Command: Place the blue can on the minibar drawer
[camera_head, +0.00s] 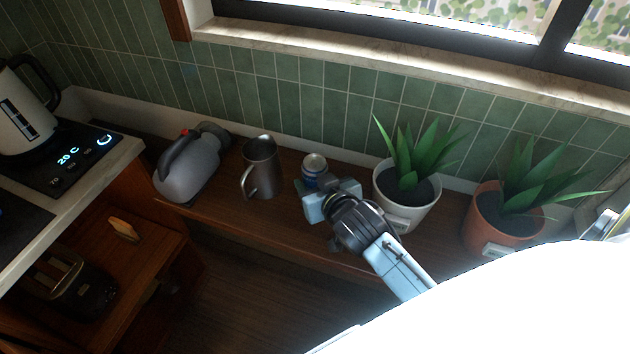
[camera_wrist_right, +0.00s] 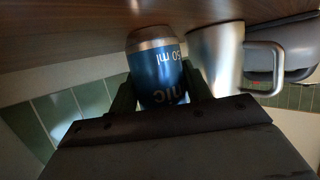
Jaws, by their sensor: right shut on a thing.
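The blue can (camera_head: 313,166) is upright at the wooden shelf, its silver top showing in the head view. My right gripper (camera_head: 330,192) is shut on it from the front. In the right wrist view, which is upside down, the blue can (camera_wrist_right: 158,72) sits between the two fingers (camera_wrist_right: 160,95), its base close to the wood. I cannot tell whether it touches the shelf. A wooden drawer-like surface (camera_head: 150,262) is at the lower left; I cannot tell for sure that it is the minibar drawer. My left gripper is not in view.
A metal pitcher (camera_head: 262,168) stands just left of the can, and a grey jug (camera_head: 190,165) beyond it. Two potted plants (camera_head: 408,190) (camera_head: 503,215) stand to the right. A toaster (camera_head: 75,290) is at lower left, below the counter with the kettle (camera_head: 25,110).

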